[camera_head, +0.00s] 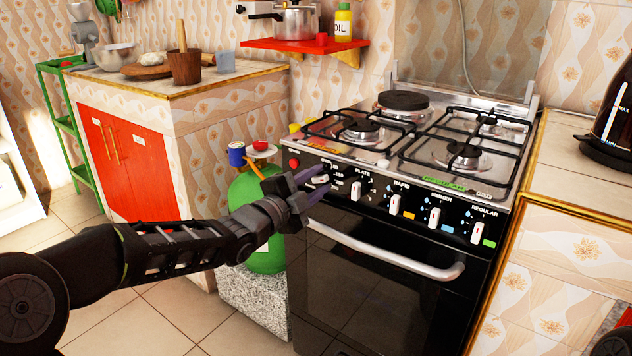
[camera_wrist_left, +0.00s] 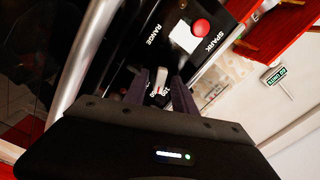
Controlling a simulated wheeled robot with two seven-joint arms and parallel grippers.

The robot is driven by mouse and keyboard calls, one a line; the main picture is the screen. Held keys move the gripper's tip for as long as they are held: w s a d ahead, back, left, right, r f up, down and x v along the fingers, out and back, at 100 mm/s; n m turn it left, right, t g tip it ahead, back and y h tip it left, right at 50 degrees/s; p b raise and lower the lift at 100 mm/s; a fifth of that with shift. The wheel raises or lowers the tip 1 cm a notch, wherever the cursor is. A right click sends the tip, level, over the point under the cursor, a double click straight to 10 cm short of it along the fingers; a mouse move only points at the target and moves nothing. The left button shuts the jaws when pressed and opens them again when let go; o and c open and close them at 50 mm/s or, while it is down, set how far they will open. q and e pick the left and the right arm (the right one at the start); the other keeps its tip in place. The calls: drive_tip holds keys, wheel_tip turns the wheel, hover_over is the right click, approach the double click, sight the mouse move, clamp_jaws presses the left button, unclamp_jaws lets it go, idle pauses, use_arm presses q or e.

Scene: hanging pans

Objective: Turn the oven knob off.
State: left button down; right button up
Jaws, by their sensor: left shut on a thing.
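The oven's black front panel carries a row of white knobs. The leftmost white knob (camera_head: 321,179) is beside the red button end of the panel. My left gripper (camera_head: 308,192) reaches in from the left, its fingertips at this knob. In the left wrist view the white knob (camera_wrist_left: 162,77) sits between the two dark fingers (camera_wrist_left: 160,90), and the gripper is shut on it. The fingers partly hide the knob and its markings. The word RANGE is printed close by. My right gripper is not in view.
The oven door handle (camera_head: 385,250) runs just below the knobs. A green gas cylinder (camera_head: 262,245) stands left of the oven, close to my left arm. Other white knobs, such as the plate knob (camera_head: 356,190), line the panel to the right. The burner grates (camera_head: 466,150) are empty.

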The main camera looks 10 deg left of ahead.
use_arm(q)
drive_tip(key=n+p, duration=0.2)
drive_tip(key=n, duration=0.3)
drive_tip(key=shift+r+n+p, duration=0.1)
drive_tip(key=shift+n+p, duration=0.2)
drive_tip(key=shift+n, duration=0.1)
drive_tip(key=n+p, duration=0.2)
drive_tip(key=n, duration=0.2)
drive_tip(key=shift+n, duration=0.3)
drive_tip(key=shift+n+p, duration=0.75)
drive_tip(key=shift+n, duration=0.75)
drive_tip(key=c, duration=1)
unclamp_jaws()
